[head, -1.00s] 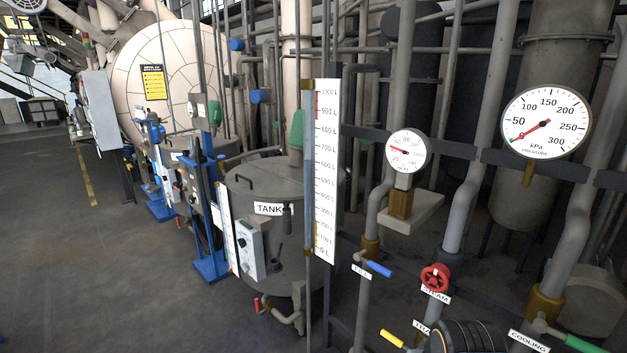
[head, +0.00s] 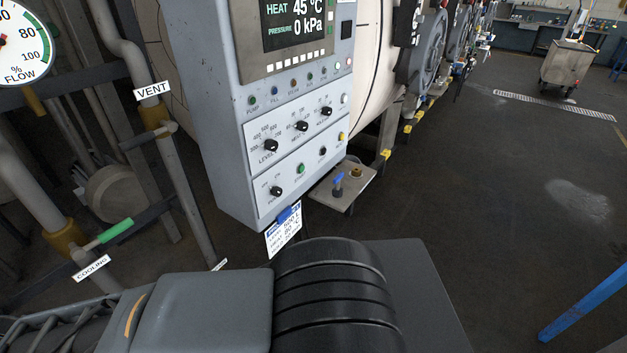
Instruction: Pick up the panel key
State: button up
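A small blue-handled piece (head: 338,183), which looks like the panel key, stands upright on a small metal shelf (head: 330,199) at the lower right of the control panel. A brass round fitting (head: 357,173) sits beside it on the same shelf. The grey control panel (head: 228,120) has knobs, coloured buttons and a display reading 45 °C and 0 kPa. My arm links fill the bottom of the head view, below the shelf. My gripper is not in view.
Pipes with a green-handled cooling valve (head: 115,231) stand at the left. Open floor lies to the right, with a blue post (head: 585,305) and a distant cart (head: 567,65).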

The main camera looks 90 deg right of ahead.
aim_at(336, 182)
jog(key=z, duration=4.65)
jog(key=i, duration=1.45)
jog(key=u, duration=4)
